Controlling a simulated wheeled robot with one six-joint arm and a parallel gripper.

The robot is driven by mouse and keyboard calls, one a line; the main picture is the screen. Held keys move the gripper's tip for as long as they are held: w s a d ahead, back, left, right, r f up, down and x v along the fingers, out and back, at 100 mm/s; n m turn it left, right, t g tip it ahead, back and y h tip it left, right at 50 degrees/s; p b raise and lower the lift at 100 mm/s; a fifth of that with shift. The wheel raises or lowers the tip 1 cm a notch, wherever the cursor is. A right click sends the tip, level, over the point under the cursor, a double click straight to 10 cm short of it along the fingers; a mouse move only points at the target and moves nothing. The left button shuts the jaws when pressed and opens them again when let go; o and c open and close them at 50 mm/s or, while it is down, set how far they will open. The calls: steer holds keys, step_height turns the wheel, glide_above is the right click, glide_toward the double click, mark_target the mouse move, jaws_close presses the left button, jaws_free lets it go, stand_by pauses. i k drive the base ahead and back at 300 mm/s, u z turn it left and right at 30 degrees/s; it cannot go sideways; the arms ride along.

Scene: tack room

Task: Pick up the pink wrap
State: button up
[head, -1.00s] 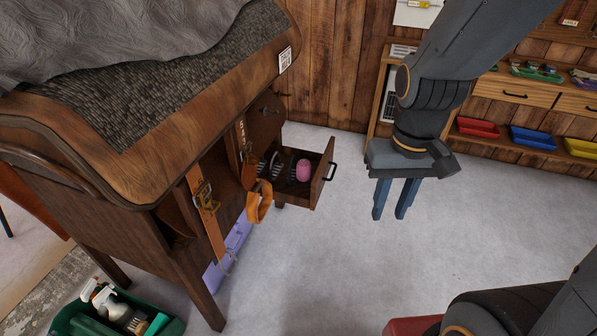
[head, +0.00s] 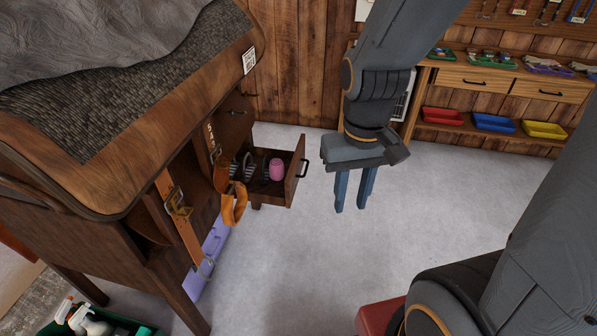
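The pink wrap (head: 276,169) is a small rolled bundle in the open drawer (head: 296,172) of the wooden saddle stand. It sits toward the drawer's front, beside several dark brushes (head: 250,167). My gripper (head: 352,207) points down in the air to the right of the drawer in the picture. Its two blue fingers are apart with nothing between them. The wrap's lower part is partly hidden by the drawer's wall.
Leather straps with buckles (head: 180,212) and an orange loop (head: 235,205) hang from the stand left of the drawer. A purple case (head: 206,262) stands below. The floor right of the drawer is clear.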

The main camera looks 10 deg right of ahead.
mark_target(276, 165)
steer(key=z, duration=0.05)
steer(key=k, duration=0.65)
steer(key=z, duration=0.65)
steer(key=i, duration=0.5)
steer(key=z, duration=0.65)
steer(key=i, duration=0.6)
steer(key=u, duration=1)
steer(key=i, duration=1)
steer(key=u, duration=0.3)
